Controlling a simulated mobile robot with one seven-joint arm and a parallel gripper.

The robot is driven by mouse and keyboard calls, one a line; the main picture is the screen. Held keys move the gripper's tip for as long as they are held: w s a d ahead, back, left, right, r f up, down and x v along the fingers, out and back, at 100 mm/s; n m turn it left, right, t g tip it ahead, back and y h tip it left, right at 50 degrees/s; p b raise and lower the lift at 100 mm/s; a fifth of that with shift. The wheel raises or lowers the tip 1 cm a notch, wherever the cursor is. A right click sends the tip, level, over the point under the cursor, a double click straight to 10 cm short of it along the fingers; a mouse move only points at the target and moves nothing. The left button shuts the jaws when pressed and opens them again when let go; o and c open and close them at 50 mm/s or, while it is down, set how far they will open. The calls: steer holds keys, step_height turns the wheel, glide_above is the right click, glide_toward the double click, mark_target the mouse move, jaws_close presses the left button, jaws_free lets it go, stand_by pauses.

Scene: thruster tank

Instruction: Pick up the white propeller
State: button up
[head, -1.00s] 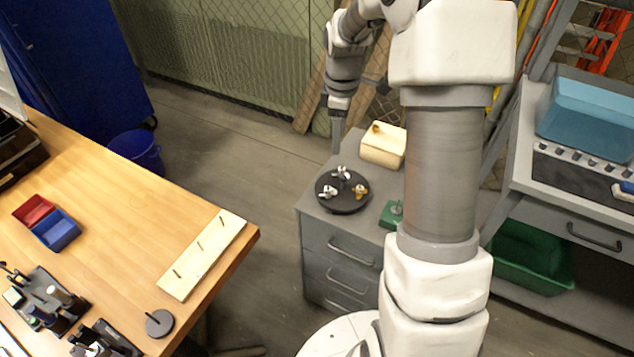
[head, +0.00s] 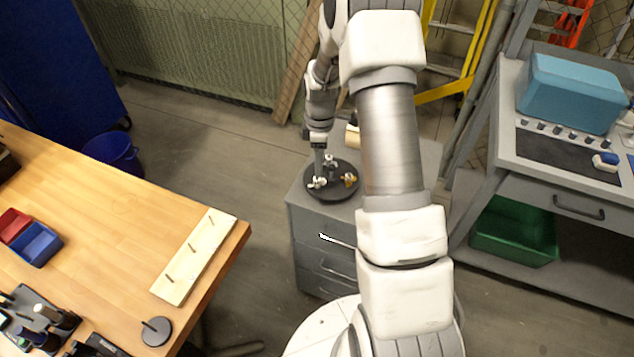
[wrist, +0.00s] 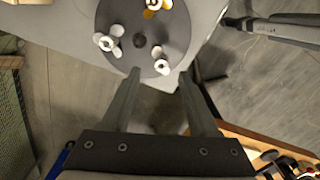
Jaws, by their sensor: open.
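A round black disc (head: 346,192) on the grey drawer unit carries three small propellers. One white propeller (head: 317,183) lies at its left; in the wrist view it is the lower right one (wrist: 161,62). A second pale propeller (head: 331,161) is at the back of the disc, and is the left one in the wrist view (wrist: 107,41). A yellow-orange propeller (head: 349,180) is at the right. My gripper (wrist: 159,73) is open and empty, its fingertips pointing at the disc's edge. The nearest white propeller appears between and just beyond the fingertips; I cannot tell the height gap.
A wooden table (head: 110,215) with a pegged board (head: 192,256) is at the left. A grey workbench (head: 500,150) with a blue bin (head: 570,95) is at the right. Floor lies between.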

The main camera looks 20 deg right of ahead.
mark_target(317, 182)
steer(key=shift+a+f, duration=0.2)
steer(key=shift+f, duration=1.3)
steer(key=shift+a+f, duration=0.15)
steer(key=shift+f, duration=1.3)
jaws_close()
